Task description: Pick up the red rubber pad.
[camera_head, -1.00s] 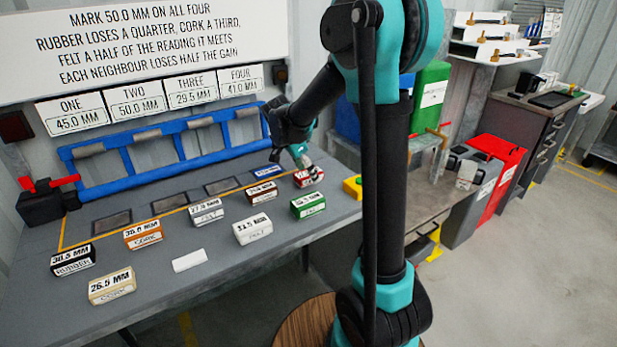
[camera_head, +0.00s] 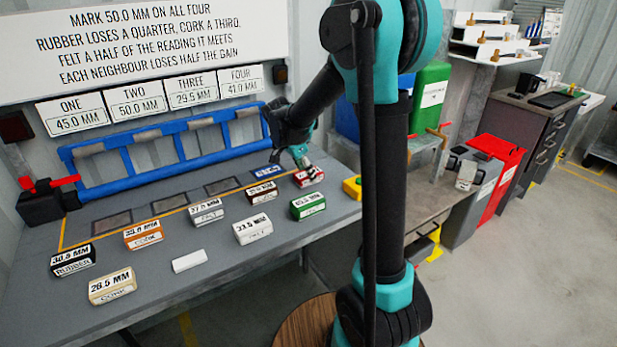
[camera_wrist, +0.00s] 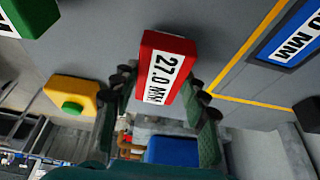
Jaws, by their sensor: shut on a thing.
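The red rubber pad (camera_wrist: 166,68) is a red block with a white label reading 27.0 MM in the wrist view. In the head view the red pad (camera_head: 309,176) is at the right end of the grey bench, partly hidden by my gripper (camera_head: 301,160). In the wrist view my gripper (camera_wrist: 163,95) has a finger on each side of the pad's near end and is shut on it. I cannot tell whether the pad touches the bench top.
A green pad (camera_head: 308,206), a dark brown pad (camera_head: 262,193) and a blue pad (camera_head: 265,171) lie close by on the bench. A yellow box with a green button (camera_wrist: 72,97) stands beside the gripper. Several other labelled pads lie further left.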

